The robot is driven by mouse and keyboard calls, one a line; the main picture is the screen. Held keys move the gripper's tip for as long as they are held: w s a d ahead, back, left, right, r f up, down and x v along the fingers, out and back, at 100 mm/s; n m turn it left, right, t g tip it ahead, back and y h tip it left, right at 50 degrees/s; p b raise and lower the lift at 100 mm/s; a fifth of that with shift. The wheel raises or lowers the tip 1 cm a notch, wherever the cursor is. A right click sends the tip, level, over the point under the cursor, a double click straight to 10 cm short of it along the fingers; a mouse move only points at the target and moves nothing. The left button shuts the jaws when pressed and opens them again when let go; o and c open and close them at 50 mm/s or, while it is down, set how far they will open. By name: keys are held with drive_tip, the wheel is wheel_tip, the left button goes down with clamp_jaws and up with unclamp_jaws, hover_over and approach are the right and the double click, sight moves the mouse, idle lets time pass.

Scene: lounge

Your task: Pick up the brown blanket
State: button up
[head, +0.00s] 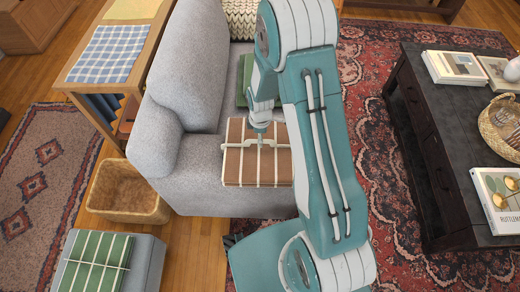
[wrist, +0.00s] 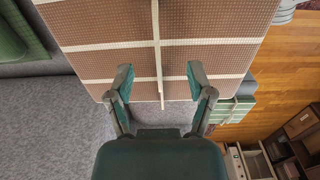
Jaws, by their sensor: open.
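The brown blanket (head: 235,170) is folded into a flat block with cream stripes. In the head view it lies at the near end of the grey sofa. In the wrist view the blanket (wrist: 110,30) fills the upper middle. My gripper (head: 256,144) is over the blanket in the head view. In the wrist view my gripper (wrist: 160,80) is open, its two fingers apart and overlapping the blanket's near edge, on either side of the central cream stripe. I cannot tell whether the fingers touch it. My arm hides part of the sofa to the right.
The grey sofa (head: 190,70) surrounds the blanket; a green folded cloth (head: 244,78) lies behind. A wicker basket (head: 128,192) and a grey ottoman (head: 147,262) with a green striped blanket (head: 95,262) stand left. A dark coffee table (head: 425,125) stands right.

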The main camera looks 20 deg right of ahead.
wheel_tip(320, 180, down, 4)
drive_tip(key=shift+w+r, duration=0.1)
drive_tip(key=shift+r, duration=0.1)
clamp_jaws()
